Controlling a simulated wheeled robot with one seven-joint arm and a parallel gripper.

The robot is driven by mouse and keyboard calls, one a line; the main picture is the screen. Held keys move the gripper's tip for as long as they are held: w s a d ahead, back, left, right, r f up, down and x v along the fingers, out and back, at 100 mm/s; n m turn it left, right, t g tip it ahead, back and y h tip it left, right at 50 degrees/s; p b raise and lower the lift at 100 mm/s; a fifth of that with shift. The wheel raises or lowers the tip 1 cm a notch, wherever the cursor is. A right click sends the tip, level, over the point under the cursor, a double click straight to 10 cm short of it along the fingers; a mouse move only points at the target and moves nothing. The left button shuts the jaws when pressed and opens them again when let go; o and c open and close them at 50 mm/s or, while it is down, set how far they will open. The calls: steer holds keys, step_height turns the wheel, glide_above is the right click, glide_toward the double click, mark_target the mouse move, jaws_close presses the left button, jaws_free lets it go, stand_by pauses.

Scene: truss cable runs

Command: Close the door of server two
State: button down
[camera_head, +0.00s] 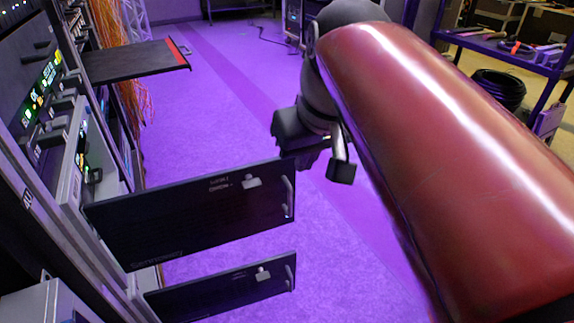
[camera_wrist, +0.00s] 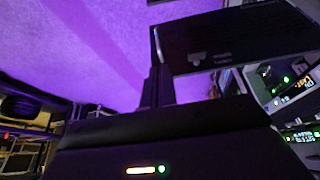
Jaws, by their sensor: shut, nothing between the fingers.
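Two dark flat doors stand swung out from the rack at the left in the head view. The upper door (camera_head: 190,225) has small light lettering, a grey knob (camera_head: 251,181) and a bar handle (camera_head: 288,197) by its free edge. The lower door (camera_head: 220,294) has a similar knob. I cannot read which is server two. My gripper (camera_wrist: 157,85) is shut and empty in the wrist view. A dark door (camera_wrist: 240,38) with light lettering is just beyond the fingers there; contact cannot be told. In the head view my wrist hangs beyond the upper door's free end.
The server rack (camera_head: 65,150) with lit equipment fills the left side. A black panel with a red edge (camera_head: 183,52) juts out higher up, by orange cables (camera_head: 120,25). A shelf with tools (camera_head: 505,45) stands at the back right. The purple floor (camera_head: 215,120) between is clear.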

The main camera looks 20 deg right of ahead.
steer(key=w+d+f+b, duration=0.2)
steer(key=w+f, duration=0.4)
steer(key=w, duration=0.2)
steer(key=shift+w+b, duration=0.2)
steer(key=shift+b, duration=0.1)
steer(key=shift+d, duration=0.1)
stand_by(0.4)
